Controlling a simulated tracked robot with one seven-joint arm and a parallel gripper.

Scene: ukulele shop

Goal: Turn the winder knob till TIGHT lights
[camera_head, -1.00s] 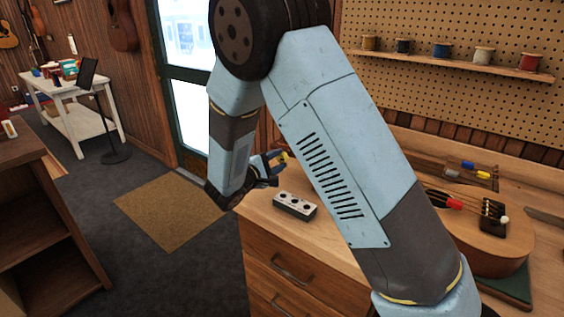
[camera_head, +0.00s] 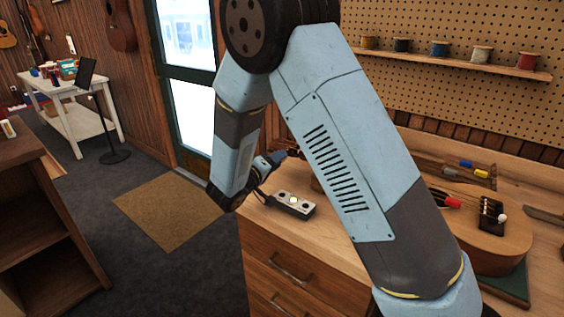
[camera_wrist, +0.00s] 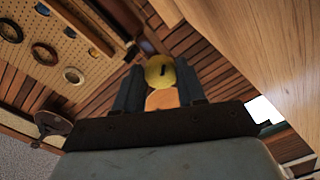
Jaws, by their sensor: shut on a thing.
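The yellow round winder knob (camera_wrist: 160,70), with a short dark mark on its face, shows between my two fingers in the wrist view. My gripper (camera_wrist: 160,84) is shut on it. In the head view my gripper (camera_head: 272,162) is above the bench's near left corner, partly behind my arm, and the knob cannot be made out there. A small pale box with three round lamps (camera_head: 290,205) lies on the bench below the gripper. Its middle lamp glows pale yellow and the outer two look dark. The lamp labels are too small to read.
A ukulele body (camera_head: 490,240) lies on a green mat at the right of the wooden bench (camera_head: 345,255). A tool rack (camera_head: 465,172) is behind it. Spools line a shelf (camera_head: 450,62) on the pegboard. My arm hides the bench's middle.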

